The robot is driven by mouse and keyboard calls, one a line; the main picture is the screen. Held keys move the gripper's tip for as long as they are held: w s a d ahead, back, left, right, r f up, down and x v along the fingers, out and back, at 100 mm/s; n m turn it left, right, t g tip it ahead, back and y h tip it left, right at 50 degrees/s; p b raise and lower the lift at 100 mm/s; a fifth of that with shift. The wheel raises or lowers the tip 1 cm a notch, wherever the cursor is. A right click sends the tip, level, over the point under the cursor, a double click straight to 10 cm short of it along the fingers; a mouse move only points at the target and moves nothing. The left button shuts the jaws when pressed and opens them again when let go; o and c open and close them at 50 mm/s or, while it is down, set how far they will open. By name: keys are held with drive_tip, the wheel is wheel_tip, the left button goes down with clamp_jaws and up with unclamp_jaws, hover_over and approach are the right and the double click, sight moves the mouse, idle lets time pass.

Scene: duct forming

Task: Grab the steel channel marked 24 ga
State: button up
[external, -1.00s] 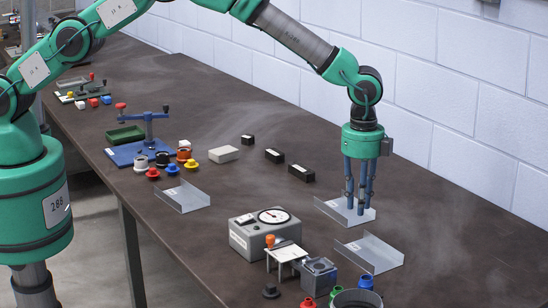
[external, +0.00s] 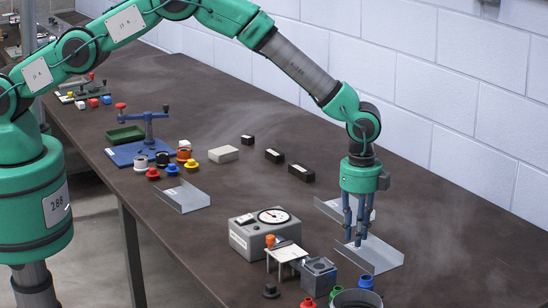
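Three grey steel channels lie on the dark table. One channel (external: 182,197) is left of the dial gauge box, apart from my gripper. A second channel (external: 330,207) is near the wall, partly hidden behind my gripper's fingers. A third channel (external: 378,256) lies nearer the front right. My gripper (external: 352,243) points down with its fingertips at the left part of the third channel. I cannot tell whether the fingers touch it or hold it. The small labels on the channels are too small to read.
A grey box with a dial (external: 265,234) stands left of the third channel. A small white stand (external: 287,254) and a grey block (external: 318,275) are in front. Several black blocks (external: 301,173) lie farther back.

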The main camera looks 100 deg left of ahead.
sight(355, 251)
idle(0.3)
drive_tip(key=shift+s+d+f, duration=0.15)
drive_tip(key=shift+f, duration=2.4)
drive_tip(key=shift+c, duration=0.3)
clamp_jaws()
